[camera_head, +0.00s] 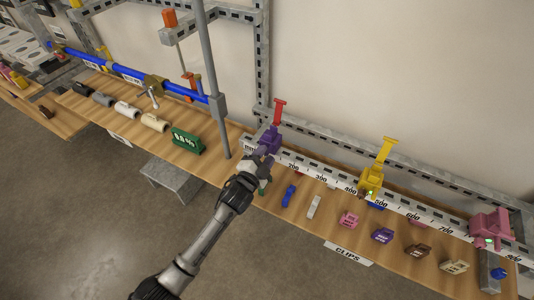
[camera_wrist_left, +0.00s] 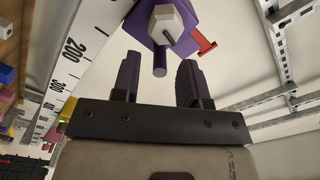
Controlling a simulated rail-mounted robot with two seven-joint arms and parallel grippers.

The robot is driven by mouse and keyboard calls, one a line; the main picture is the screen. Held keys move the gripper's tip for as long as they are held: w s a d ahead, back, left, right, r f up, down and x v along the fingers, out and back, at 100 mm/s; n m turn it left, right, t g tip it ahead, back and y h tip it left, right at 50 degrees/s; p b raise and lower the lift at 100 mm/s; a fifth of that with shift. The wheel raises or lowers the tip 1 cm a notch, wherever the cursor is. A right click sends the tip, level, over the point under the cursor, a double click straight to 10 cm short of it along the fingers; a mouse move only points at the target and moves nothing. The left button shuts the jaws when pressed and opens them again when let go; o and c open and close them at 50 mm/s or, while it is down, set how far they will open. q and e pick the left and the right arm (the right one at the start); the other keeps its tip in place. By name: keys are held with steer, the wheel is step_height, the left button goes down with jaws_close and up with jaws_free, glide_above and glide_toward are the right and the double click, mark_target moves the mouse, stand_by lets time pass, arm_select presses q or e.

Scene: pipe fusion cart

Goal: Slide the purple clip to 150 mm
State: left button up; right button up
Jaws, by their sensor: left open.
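The purple clip (camera_head: 270,138) sits on the white ruler rail (camera_head: 335,182) near its left end, left of the 200 mark. My arm hides the scale marks right below it, so its exact reading cannot be told. In the left wrist view the clip (camera_wrist_left: 176,28) shows a pale block on its face and a purple peg pointing between my fingers. My left gripper (camera_head: 262,160) is open, directly in front of the clip, with one finger on each side of the peg's end. I cannot tell whether they touch. My right gripper is out of view.
A yellow clip (camera_head: 371,178) and a pink clip (camera_head: 490,226) sit further right on the rail. Several small clips, including a blue one (camera_head: 289,195), lie on the wooden bench in front. A grey post (camera_head: 215,90) and a green display (camera_head: 187,141) stand to the left.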

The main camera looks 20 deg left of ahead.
arm_select(q)
steer(key=shift+w+d, duration=0.1)
steer(key=shift+w, duration=0.8)
jaws_close()
